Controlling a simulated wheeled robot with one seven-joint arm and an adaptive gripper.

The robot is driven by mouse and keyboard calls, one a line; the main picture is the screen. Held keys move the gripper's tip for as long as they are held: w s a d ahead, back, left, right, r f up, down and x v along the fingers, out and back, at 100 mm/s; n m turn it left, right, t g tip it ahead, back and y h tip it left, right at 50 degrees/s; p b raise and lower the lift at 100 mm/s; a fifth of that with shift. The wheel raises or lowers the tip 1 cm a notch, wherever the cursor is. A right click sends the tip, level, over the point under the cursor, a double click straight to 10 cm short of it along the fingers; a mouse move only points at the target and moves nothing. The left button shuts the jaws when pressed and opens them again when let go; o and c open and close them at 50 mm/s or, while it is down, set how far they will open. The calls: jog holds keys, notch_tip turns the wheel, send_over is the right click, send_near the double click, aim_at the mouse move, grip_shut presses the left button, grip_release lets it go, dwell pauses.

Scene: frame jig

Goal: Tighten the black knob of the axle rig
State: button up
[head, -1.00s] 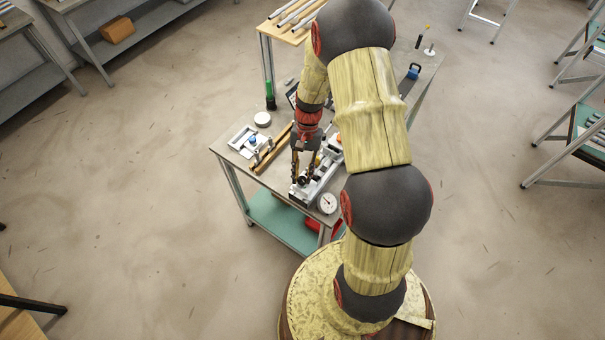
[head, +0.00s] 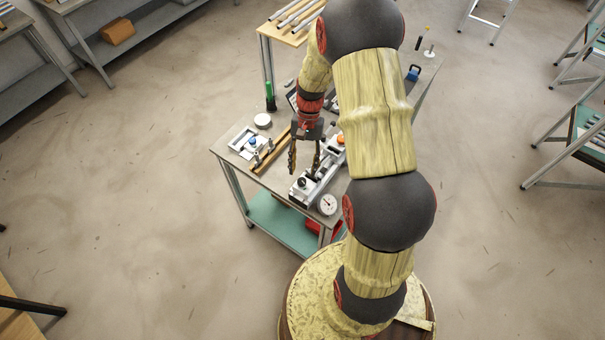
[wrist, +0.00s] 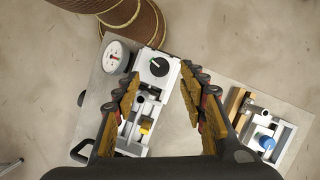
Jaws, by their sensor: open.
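The axle rig (head: 325,172) is a long pale metal fixture near the front of the grey bench, and it also shows in the wrist view (wrist: 170,88). Its black knob (wrist: 159,67) is round, with a light green-white line across its top, at the rig's near end. In the head view the knob (head: 303,183) is small and just below my fingertips. My gripper (head: 304,171) is open and empty, pointing down above the rig. In the wrist view its fingers (wrist: 162,85) stand wide apart on either side of the rig, clear of the knob.
A dial gauge (head: 327,204) stands close beside the knob end. A fixture with a blue knob (head: 252,141) and wooden bars (head: 272,152) lie to the left. A white disc (head: 262,120) and a green bottle (head: 270,97) are farther back.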

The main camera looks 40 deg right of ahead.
jog(key=v, duration=0.8)
dwell(0.4)
jog(key=s+a+r+n+t+h+b, duration=0.1)
jog(key=s+a+r+n+t+b, duration=0.3)
jog(key=s+a+b, duration=0.3)
jog(key=s+a+r+n+t+h+b, duration=0.2)
jog(key=s+a+r+n+t+b, duration=0.2)
jog(key=s+a+b, duration=0.4)
jog(key=shift+s+a+r+n+t, duration=0.4)
jog(key=shift+s+a+r+n, duration=0.2)
jog(key=shift+s+r+n, duration=0.1)
dwell(0.4)
